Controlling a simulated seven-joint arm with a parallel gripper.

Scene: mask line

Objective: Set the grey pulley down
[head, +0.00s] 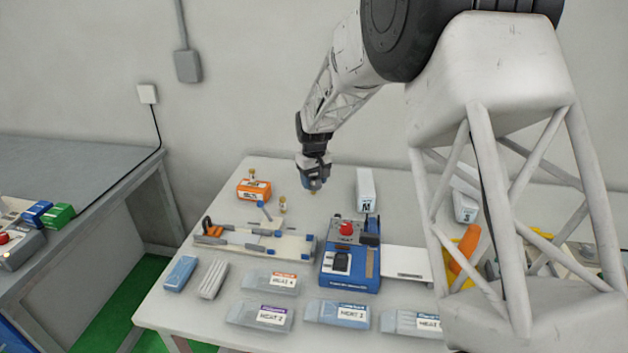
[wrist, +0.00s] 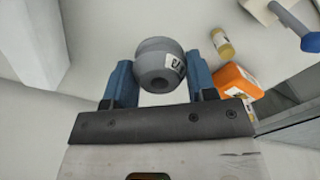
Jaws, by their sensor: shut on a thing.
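My gripper (wrist: 160,85) is shut on the grey pulley (wrist: 153,62), which sits between its two blue fingers in the wrist view. In the head view my gripper (head: 314,184) hangs above the back part of the white table (head: 330,180). The pulley is too small there to make out clearly. In the wrist view, pale table surface shows beyond the pulley, and I cannot tell how high it is held.
In front are a fixture board (head: 292,246), a blue machine with a red knob (head: 350,272) and several labelled trays (head: 337,314).

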